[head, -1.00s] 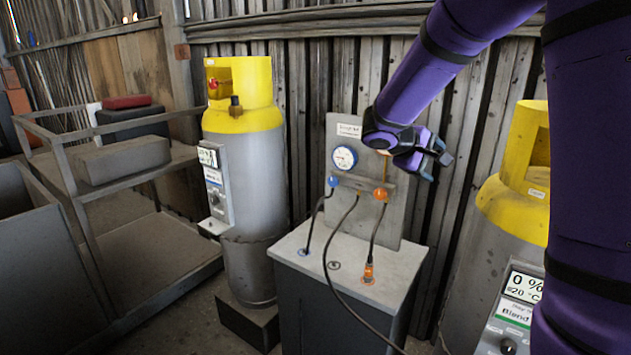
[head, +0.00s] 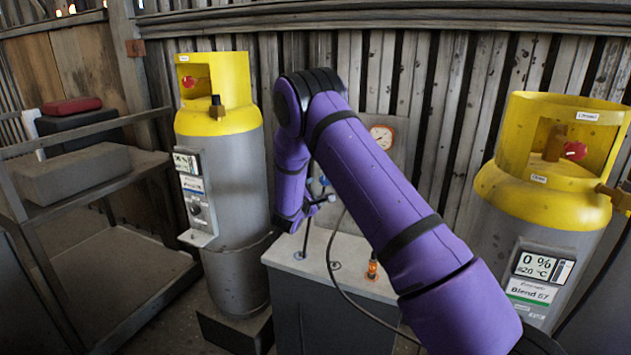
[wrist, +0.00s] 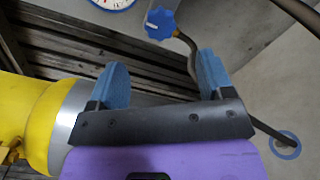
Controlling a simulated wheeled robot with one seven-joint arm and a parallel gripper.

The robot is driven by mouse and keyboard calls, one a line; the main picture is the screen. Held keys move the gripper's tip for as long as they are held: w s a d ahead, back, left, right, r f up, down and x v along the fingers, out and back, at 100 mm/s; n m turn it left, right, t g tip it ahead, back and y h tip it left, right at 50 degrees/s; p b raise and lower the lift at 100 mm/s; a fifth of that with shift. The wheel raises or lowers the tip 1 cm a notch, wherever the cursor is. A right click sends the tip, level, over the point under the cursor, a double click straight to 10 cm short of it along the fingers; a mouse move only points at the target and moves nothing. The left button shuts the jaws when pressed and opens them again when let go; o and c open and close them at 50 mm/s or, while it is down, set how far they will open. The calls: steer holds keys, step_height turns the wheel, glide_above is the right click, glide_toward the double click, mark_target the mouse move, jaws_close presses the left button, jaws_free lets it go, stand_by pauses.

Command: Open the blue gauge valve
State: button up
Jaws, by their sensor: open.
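The blue gauge valve (wrist: 160,22) is a small lobed knob with a white mark, at the top of the wrist view. A brown-and-dark hose runs from it. It shows small in the head view (head: 324,181), beside my arm. My gripper (wrist: 160,62) has its two blue fingers spread wide with nothing between them. The knob appears beyond the fingertips, roughly centred across the gap, and apart from them. In the head view my gripper (head: 321,203) is by the left part of the gauge panel. The blue gauge (wrist: 115,3) is cut off by the wrist view's top edge.
My arm hides much of the panel in the head view; the orange-rimmed gauge (head: 382,136) shows. Below are the cabinet top (head: 290,262), hoses and an orange fitting (head: 372,268). Yellow-topped cylinders stand left (head: 232,185) and right (head: 478,245). A blue ring port (wrist: 285,145) shows.

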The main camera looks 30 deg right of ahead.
steer(key=x, duration=1)
steer(key=shift+w+d+f, duration=0.1)
steer(key=shift+w+d, duration=0.1)
steer(key=shift+w, duration=0.1)
steer(key=c, duration=0.9)
